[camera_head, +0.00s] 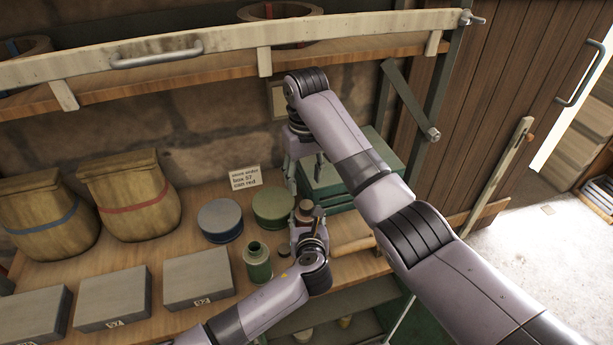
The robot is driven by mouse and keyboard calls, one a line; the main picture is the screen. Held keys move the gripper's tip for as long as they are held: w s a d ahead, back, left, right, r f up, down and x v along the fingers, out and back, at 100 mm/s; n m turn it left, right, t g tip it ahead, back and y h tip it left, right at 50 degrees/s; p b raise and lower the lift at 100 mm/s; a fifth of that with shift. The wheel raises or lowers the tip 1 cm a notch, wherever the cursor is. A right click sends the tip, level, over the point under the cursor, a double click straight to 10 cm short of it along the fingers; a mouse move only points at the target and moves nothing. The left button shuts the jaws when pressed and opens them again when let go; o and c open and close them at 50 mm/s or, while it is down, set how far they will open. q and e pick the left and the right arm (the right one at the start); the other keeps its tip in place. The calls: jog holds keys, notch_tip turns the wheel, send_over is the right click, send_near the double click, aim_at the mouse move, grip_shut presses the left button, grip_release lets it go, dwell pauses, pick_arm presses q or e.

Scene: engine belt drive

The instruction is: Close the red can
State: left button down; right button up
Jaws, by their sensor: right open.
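The small red can (304,208) stands on the wooden shelf, near the front of the green box. Only its upper part shows; my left gripper hides the rest. My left gripper (308,227) is right in front of the can, low over the shelf. I cannot tell whether its fingers touch the can or how far they are apart. My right gripper (306,172) is open and points down, above and just behind the can, with empty space between its fingers. I cannot make out a lid for the red can.
A green can (258,263), blue tin (220,220) and round green tin (272,208) stand left of my grippers. A green box (335,185) is behind. Grey boxes (198,277) and sacks (130,195) fill the left. A note (245,178) reads "box 57, can red".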

aim_at(306, 204)
jog(key=n, duration=0.4)
jog(key=shift+r+n, duration=0.1)
jog(key=shift+n, duration=0.2)
jog(key=n, duration=0.4)
jog(key=shift+s+d, duration=0.1)
jog(key=n, duration=0.4)
jog(key=shift+s+r, duration=0.1)
jog(key=n, duration=0.4)
jog(key=shift+s+d, duration=0.1)
jog(key=shift+f, duration=4)
jog(key=shift+c, duration=0.3)
